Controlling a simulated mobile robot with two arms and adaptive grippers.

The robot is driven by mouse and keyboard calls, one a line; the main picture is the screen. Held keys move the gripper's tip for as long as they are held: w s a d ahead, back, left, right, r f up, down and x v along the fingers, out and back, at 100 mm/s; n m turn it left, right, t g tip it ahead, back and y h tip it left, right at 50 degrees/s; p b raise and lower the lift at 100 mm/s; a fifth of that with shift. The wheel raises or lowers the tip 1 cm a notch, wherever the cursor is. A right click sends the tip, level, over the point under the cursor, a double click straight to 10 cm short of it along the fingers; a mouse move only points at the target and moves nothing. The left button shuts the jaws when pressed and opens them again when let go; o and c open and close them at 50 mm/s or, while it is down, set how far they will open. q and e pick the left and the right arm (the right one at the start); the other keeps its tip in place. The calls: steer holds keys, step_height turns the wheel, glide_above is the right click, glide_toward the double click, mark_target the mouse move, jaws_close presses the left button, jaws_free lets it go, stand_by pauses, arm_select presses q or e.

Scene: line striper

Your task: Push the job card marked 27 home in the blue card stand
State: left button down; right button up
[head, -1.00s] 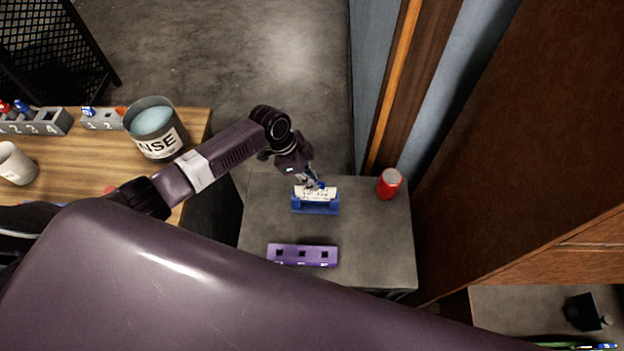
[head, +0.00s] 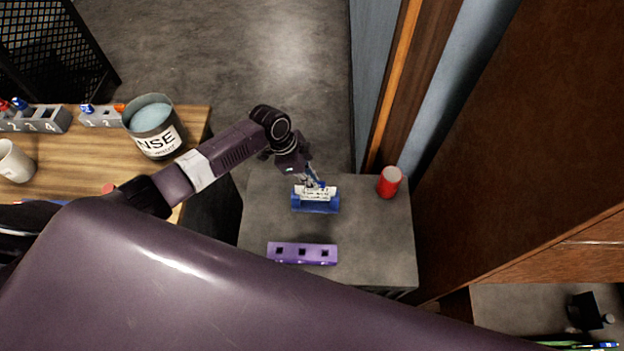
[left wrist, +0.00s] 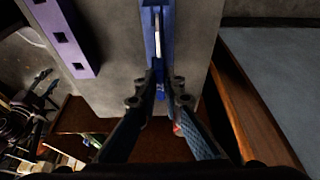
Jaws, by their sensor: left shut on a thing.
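The blue card stand (head: 316,207) sits on the grey top of a small cabinet. A white card (head: 316,194) with dark print stands in its slot; the number is too small to read. My left gripper (head: 315,184) is at the card's upper edge from behind, shut on the card. In the left wrist view the stand (left wrist: 149,45) runs away from the fingers, and the card shows as a thin pale edge (left wrist: 157,22). The fingertips (left wrist: 162,82) are close together at the near end of the stand, partly hiding the grip. My right gripper is in neither current view.
A purple holder with square holes (head: 303,253) lies in front of the stand. A red can (head: 389,183) stands to its right, near a brown wooden panel (head: 520,150). A wooden table (head: 90,180) with a labelled tin (head: 157,130) is at the left.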

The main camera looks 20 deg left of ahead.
arm_select(q)
steer(key=shift+f+b, duration=0.8)
steer(key=shift+f, duration=0.4)
steer(key=c, duration=2)
jaws_free()
steer(key=shift+o, duration=0.6)
steer(key=shift+o, duration=1.1)
steer(key=shift+r, duration=0.1)
steer(key=p+v, duration=0.6)
steer(key=v, duration=0.1)
